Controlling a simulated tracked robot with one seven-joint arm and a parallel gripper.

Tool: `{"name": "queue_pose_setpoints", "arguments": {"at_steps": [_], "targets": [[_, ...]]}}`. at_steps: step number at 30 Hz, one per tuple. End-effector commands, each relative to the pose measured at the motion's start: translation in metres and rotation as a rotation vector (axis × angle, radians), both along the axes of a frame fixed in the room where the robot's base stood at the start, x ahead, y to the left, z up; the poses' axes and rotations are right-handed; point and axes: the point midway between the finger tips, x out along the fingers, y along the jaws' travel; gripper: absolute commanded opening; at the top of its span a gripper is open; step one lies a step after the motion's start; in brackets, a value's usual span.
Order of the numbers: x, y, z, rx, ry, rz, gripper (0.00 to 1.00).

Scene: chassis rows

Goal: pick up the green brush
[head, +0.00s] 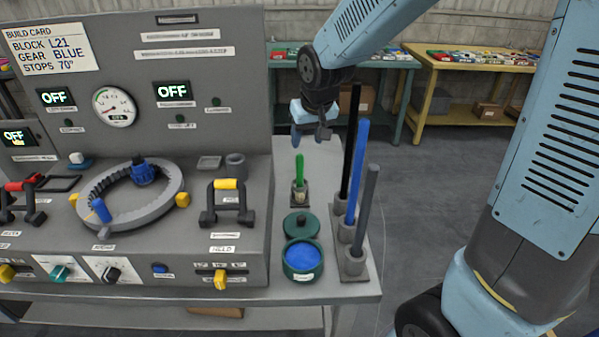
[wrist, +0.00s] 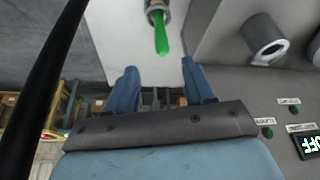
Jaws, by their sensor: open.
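The green brush (head: 299,168) stands upright in a small holder (head: 299,194) on the light bench top, between the grey console and the row of tall rods. In the wrist view the green brush (wrist: 160,36) shows at the top, with its handle pointing toward the gap between my fingers. My gripper (head: 311,137) is above and a little behind the brush in the head view. Its two blue fingers are apart in the wrist view (wrist: 158,82), with nothing between them. The brush's lower end is hidden in the holder.
A rack with black (head: 351,140), blue (head: 357,175) and grey rods (head: 365,210) stands right of the brush. A green pot with blue contents (head: 302,257) and a dark green lid (head: 298,224) are in front. The grey console (head: 215,150) rises at left.

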Motion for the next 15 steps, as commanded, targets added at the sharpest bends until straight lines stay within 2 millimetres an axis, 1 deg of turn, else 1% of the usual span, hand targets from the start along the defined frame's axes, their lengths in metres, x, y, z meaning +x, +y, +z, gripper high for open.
{"name": "queue_pose_setpoints", "arguments": {"at_steps": [4, 15], "targets": [[0.005, -0.001, -0.012, -0.001, 0.002, -0.004, 0.53], [0.025, 0.004, -0.062, -0.002, 0.004, -0.007, 0.53]]}}
